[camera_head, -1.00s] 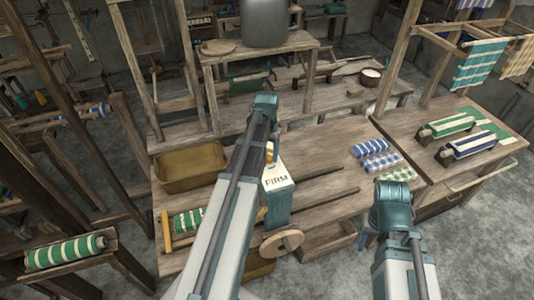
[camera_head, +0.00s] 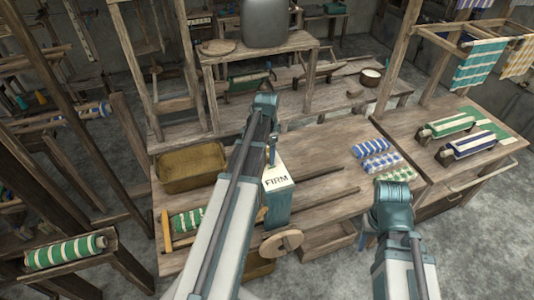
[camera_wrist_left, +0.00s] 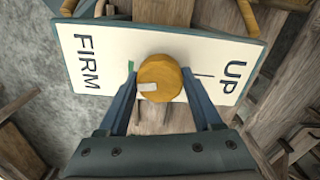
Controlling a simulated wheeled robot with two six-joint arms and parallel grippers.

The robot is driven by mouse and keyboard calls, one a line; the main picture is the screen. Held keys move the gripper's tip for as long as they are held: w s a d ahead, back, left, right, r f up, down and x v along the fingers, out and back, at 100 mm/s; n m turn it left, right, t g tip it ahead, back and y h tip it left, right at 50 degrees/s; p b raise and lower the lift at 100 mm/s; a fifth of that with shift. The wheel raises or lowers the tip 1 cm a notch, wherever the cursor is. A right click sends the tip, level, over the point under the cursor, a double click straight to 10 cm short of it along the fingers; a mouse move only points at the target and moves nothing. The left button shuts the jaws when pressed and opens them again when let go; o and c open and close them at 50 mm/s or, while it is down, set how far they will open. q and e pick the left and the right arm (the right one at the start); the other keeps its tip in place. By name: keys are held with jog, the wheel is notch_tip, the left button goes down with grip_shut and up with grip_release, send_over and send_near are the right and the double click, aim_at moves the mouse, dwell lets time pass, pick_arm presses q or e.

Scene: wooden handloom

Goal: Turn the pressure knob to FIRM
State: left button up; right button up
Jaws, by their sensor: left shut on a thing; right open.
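The pressure knob (camera_wrist_left: 160,78) is a round yellow knob on a cream plate (camera_wrist_left: 110,40) lettered FIRM and UP. Its white pointer mark points left, toward the FIRM side, a little below a small green mark on the plate. A thin dark line lies on the UP side. My left gripper (camera_wrist_left: 160,88) has a finger on each side of the knob and is shut on it. In the head view the plate (camera_head: 277,180) tops a teal box (camera_head: 279,208), partly behind my left arm.
The box stands on a wooden bench (camera_head: 330,150). A brown tray (camera_head: 190,168) and a green-striped roll (camera_head: 187,222) are to its left. A wooden wheel (camera_head: 281,243) is at the front.

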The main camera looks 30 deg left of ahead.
aim_at(267, 153)
dwell(0.4)
pick_arm(q)
jog(key=o, duration=1.4)
jog(key=shift+c, duration=0.2)
jog(key=shift+r, duration=0.1)
notch_tip(267, 153, up, 14)
jog(key=p, duration=1.3)
jog(key=shift+f+p, duration=0.2)
jog(key=shift+p, duration=0.2)
